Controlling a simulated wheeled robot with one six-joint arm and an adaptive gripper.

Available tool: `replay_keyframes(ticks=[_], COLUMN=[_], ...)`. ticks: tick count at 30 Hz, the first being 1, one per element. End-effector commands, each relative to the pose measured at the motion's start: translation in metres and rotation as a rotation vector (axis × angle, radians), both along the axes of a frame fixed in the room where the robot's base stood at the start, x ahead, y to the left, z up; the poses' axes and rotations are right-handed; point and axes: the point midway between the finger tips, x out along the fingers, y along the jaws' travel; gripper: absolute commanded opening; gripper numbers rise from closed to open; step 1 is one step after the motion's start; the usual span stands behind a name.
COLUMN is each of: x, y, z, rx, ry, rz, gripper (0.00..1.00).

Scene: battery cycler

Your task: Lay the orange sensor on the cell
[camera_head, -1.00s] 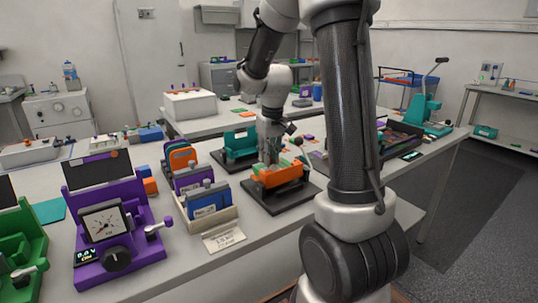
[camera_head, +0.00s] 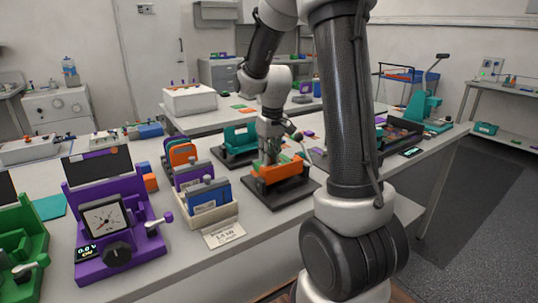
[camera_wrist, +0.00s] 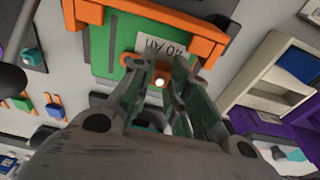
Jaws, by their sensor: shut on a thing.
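The cell (camera_wrist: 108,55) is a green block with a "40 Ah" label. It sits in an orange-framed holder (camera_wrist: 185,28) on a dark base, and the holder also shows in the head view (camera_head: 281,174). My gripper (camera_wrist: 160,80) is over the cell's edge beside the label, with its fingers close together. Between the fingertips is the small orange sensor (camera_wrist: 129,59) with a bright white spot near it. The fingers hide most of the sensor. I cannot tell whether it touches the cell. In the head view my gripper (camera_head: 270,158) is just behind the holder's orange bar.
A cream rack (camera_head: 225,216) with blue, purple and orange cells stands left of the holder. A purple gauge device (camera_head: 117,228) is farther left. A teal holder (camera_head: 239,139) stands behind. A paper card (camera_head: 223,234) lies near the table's front edge.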

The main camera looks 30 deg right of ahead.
Motion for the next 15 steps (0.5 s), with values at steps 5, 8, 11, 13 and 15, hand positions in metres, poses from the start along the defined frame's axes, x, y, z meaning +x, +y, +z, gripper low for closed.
replay_keyframes(ticks=[5, 8, 11, 13, 15], x=[-0.0001, -0.0002, -0.0002, -0.0002, -0.0002], y=[0.0000, 0.0000, 0.0000, 0.0000, 0.0000], z=[-0.0001, -0.0001, -0.0001, -0.0001, -0.0001], rx=[0.000, 0.000, 0.000, 0.000, 0.000], ry=[0.000, 0.001, 0.001, 0.001, 0.001], rz=[0.000, 0.000, 0.000, 0.000, 0.000], gripper=[0.21, 0.39, 0.42, 0.42, 0.42])
